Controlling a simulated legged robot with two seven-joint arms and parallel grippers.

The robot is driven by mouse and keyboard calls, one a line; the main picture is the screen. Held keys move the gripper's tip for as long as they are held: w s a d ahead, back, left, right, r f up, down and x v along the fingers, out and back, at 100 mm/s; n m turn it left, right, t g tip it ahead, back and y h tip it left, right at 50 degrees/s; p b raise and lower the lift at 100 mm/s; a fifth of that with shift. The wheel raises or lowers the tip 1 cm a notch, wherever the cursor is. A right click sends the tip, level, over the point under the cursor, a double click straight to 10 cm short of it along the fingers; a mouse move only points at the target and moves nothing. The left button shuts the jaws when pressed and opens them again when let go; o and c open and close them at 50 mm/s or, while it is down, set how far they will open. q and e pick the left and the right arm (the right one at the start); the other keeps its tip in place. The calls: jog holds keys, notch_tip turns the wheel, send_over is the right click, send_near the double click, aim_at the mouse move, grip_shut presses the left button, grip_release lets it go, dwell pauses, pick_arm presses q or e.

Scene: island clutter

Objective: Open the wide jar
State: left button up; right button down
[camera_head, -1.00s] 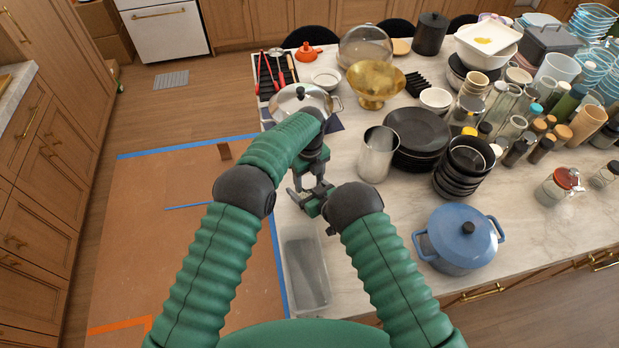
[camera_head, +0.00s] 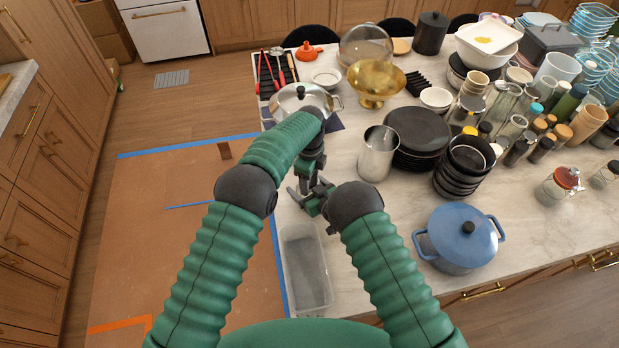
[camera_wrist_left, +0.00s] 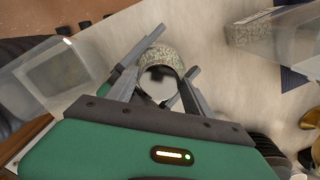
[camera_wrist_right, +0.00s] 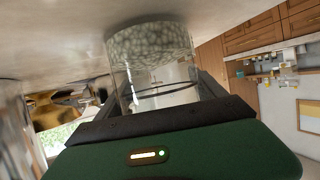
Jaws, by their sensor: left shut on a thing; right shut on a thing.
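The wide jar is clear glass with a speckled grey-green filling. It shows in the right wrist view (camera_wrist_right: 150,50), where the picture is upside down, and between the fingers in the left wrist view (camera_wrist_left: 162,58). My left gripper (camera_head: 308,180) is above, shut at the jar's top on what looks like its pale round lid (camera_wrist_left: 158,82). My right gripper (camera_head: 314,204) is lower and shut around the jar's glass body. In the head view my arms and grippers hide the jar. I cannot tell whether the lid is loose.
A clear plastic bin (camera_head: 306,268) stands close by at the counter's front left edge. A steel cylinder (camera_head: 378,154), black plates (camera_head: 418,132), black bowls (camera_head: 466,168) and a blue pot (camera_head: 462,240) stand to the right. A steel lidded pot (camera_head: 298,97) is behind.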

pick_arm(q)
jog(key=o, duration=1.5)
jog(key=shift+d+r, duration=0.1)
pick_arm(e)
jog(key=shift+s+a, duration=0.1)
jog(key=shift+a, duration=0.05)
pick_arm(q)
jog(key=shift+o, duration=0.2)
jog(key=shift+s, duration=0.1)
notch_tip(320, 180, up, 8)
jog(key=shift+f+m, duration=0.15)
jog(key=shift+m, duration=0.85)
jog(key=shift+c, duration=0.4)
notch_tip(320, 180, down, 8)
jog(key=shift+r, duration=0.1)
jog(key=shift+c, duration=0.3)
